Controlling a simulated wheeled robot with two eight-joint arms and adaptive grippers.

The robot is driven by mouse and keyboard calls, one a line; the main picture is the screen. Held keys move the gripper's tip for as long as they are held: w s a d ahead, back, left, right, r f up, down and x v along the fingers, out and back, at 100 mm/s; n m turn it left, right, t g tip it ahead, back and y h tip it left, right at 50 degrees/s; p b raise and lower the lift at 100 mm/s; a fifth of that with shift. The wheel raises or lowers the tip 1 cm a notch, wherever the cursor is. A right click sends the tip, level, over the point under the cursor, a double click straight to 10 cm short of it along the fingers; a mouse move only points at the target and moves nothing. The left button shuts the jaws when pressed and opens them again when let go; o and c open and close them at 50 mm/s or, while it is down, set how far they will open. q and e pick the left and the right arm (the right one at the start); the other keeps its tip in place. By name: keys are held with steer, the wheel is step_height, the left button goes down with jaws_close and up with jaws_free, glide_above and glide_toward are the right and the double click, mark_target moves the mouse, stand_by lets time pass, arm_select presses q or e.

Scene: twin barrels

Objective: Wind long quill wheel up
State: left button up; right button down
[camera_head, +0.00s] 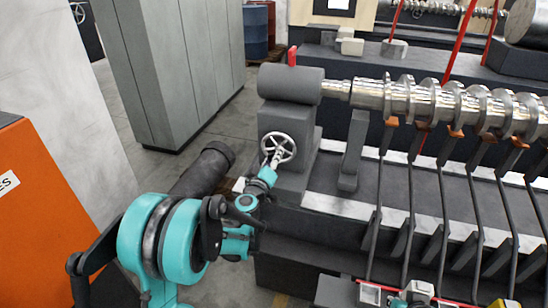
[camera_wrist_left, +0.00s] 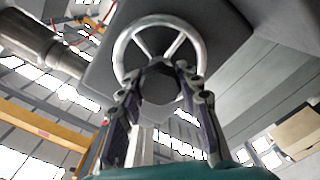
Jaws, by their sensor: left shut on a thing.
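The long quill wheel (camera_head: 279,147) is a pale metal handwheel with spokes on the front of the dark grey tailstock (camera_head: 291,87). In the left wrist view the wheel (camera_wrist_left: 123,42) fills the upper middle, with a dark faceted hub or knob (camera_wrist_left: 160,80) in front of it. My left gripper (camera_head: 274,161) reaches the wheel's lower part from the front. In the left wrist view its two fingers (camera_wrist_left: 163,92) stand on both sides of the dark knob and are shut on the wheel there. The exact contact is partly hidden.
A shiny screw shaft (camera_head: 440,102) runs right from the tailstock, above several dark slanted bars. A grey cabinet (camera_head: 170,70) stands behind left, an orange box (camera_head: 40,215) at the left edge. Floor shows between cabinet and machine.

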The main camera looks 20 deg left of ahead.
stand_by(0.3)
arm_select(q)
steer(key=o, duration=1.2)
steer(key=shift+c, duration=0.2)
steer(key=s, duration=1.2)
steer(key=shift+a, duration=0.2)
